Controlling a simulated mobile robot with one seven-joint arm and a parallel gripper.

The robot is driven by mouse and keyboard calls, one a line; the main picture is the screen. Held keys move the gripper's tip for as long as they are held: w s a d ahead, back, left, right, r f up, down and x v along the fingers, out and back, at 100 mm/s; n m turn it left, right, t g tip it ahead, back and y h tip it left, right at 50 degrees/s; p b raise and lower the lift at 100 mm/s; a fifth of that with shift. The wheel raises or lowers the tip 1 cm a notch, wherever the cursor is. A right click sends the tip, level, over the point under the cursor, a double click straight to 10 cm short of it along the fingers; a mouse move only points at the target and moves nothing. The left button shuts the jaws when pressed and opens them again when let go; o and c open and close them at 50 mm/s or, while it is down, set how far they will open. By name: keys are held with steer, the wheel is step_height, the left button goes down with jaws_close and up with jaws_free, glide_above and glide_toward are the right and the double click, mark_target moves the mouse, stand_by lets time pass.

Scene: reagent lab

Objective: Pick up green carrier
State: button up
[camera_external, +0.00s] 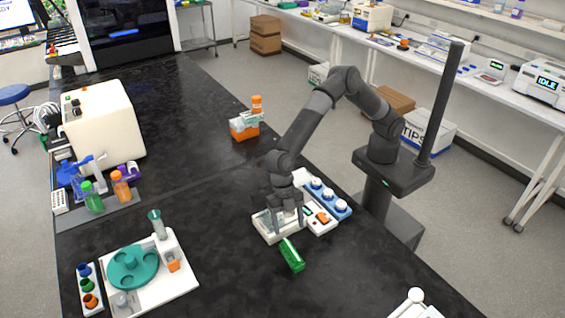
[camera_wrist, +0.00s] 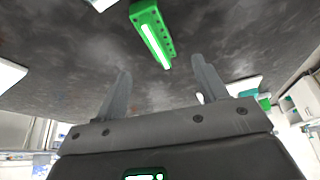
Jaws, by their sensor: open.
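The green carrier (camera_external: 291,255) is a narrow green bar with a pale strip and a row of small holes. It lies on the black bench, just in front of a white tray-like device. It also shows in the wrist view (camera_wrist: 153,34) at the top centre, beyond my fingertips and lying at a slant. My gripper (camera_external: 287,221) is over the white device's area, close behind the carrier. In the wrist view my gripper (camera_wrist: 160,75) has its two grey fingers apart with nothing between them. I cannot tell its exact height above the bench.
A white device (camera_external: 265,229) and a blue-based rack with white-topped items (camera_external: 339,206) stand beside my gripper. A white station with a teal disc (camera_external: 131,268) is at the lower left. An orange-based holder (camera_external: 244,131) stands farther back. The bench around the carrier's front is clear.

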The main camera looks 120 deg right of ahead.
mark_target(292, 248)
steer(key=shift+w+a+f, duration=0.2)
steer(key=shift+w+f, duration=0.1)
steer(key=shift+f, duration=0.3)
steer(key=x, duration=1)
steer(key=shift+a+f, duration=0.1)
steer(key=shift+a, duration=0.35)
steer(key=shift+c, duration=0.3)
steer(key=c, duration=1.1)
